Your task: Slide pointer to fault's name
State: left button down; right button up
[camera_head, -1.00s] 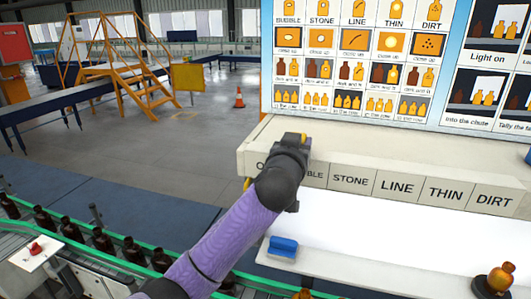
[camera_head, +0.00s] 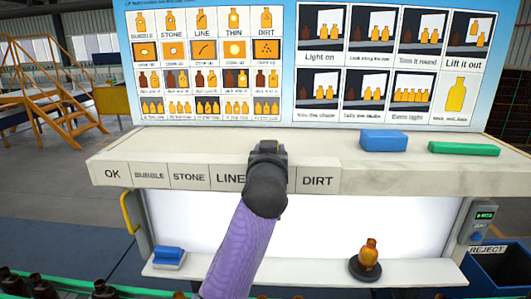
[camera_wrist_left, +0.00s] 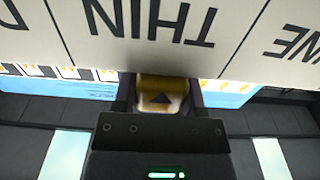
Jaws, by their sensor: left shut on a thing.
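The label strip (camera_head: 190,177) on the front of the shelf reads OK, BUBBLE, STONE, LINE and DIRT in the head view. My left gripper (camera_head: 268,147) stands in front of the strip between LINE and DIRT and hides the label there. In the left wrist view, which is upside down, that label is THIN (camera_wrist_left: 160,22). The yellow pointer (camera_wrist_left: 162,94) with a black triangle sits between my gripper's fingers, in line with the THIN label. My left gripper is shut on it. The pointer is hidden in the head view. My right gripper is not in view.
An amber bottle (camera_head: 369,254) stands on a black turntable (camera_head: 364,268) before the white lit panel. A blue block (camera_head: 169,257) lies on the ledge at left. A blue block (camera_head: 384,140) and a green bar (camera_head: 463,149) lie on the shelf. A picture chart (camera_head: 207,60) stands behind.

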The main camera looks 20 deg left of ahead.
pick_arm(q)
jog(key=shift+w+d, duration=0.15)
jog(key=shift+d, duration=0.4)
jog(key=c, duration=0.6)
grip_release()
jog(key=o, duration=0.4)
jog(key=shift+o, duration=0.2)
jog(key=b+v, duration=0.2)
jog(key=v, duration=0.8)
jog(key=shift+b, duration=0.35)
